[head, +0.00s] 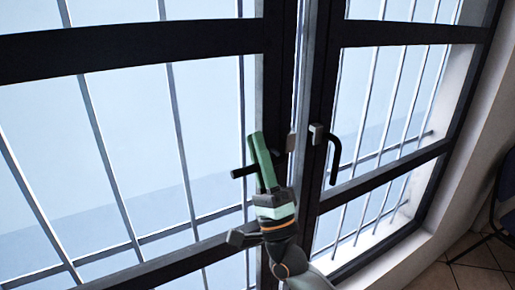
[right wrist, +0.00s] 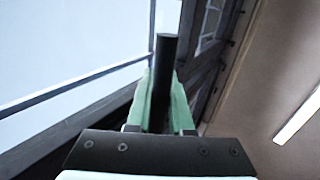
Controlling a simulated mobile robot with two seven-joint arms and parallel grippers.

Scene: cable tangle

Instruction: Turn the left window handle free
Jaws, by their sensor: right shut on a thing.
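The left window handle (head: 240,172) is a black bar that pokes out to the left of my right gripper (head: 259,142), roughly level in the head view. Its small mount (head: 291,143) sits on the dark middle frame. My right gripper has green fingers, closed around the bar. In the right wrist view the dark bar (right wrist: 165,60) stands between the two green fingers (right wrist: 162,82). The fingers hide part of the handle. My left gripper is not in view.
The right window handle (head: 335,155) hangs bent downward on the neighbouring sash, close to my right gripper. Thin bars (head: 183,130) run behind the glass. A dark chair (head: 504,200) stands at the far right on a tiled floor (head: 470,265).

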